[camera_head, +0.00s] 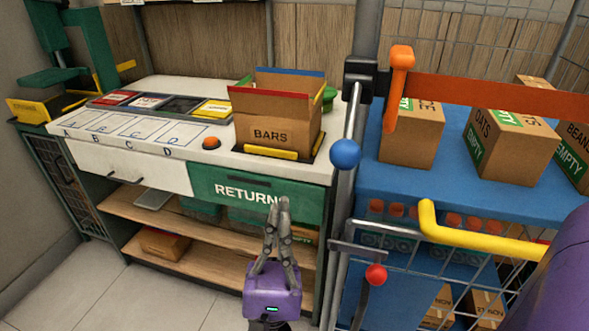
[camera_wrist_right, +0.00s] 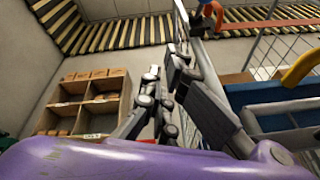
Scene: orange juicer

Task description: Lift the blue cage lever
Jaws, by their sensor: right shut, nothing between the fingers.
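The blue cage lever is a grey rod with a blue ball knob (camera_head: 345,153) at its lower end, hanging by the cage post in the head view. My right gripper (camera_head: 282,202) points up in front of the green RETURNS drawer, left of and lower than the blue knob, apart from it. Its fingers are shut and empty. The right wrist view shows the same fingers (camera_wrist_right: 164,66) close together, with the cage mesh to their right. A small blue and orange part (camera_wrist_right: 208,10) shows at the top there; I cannot tell if it is the lever. My left gripper is out of view.
An orange handle (camera_head: 400,60) with a red bar (camera_head: 490,92) crosses the cage above blue shelving (camera_head: 400,178) with boxes. A red knob (camera_head: 376,274) and yellow bar (camera_head: 480,238) sit lower. A BARS box (camera_head: 275,130) stands on the white counter (camera_head: 300,172).

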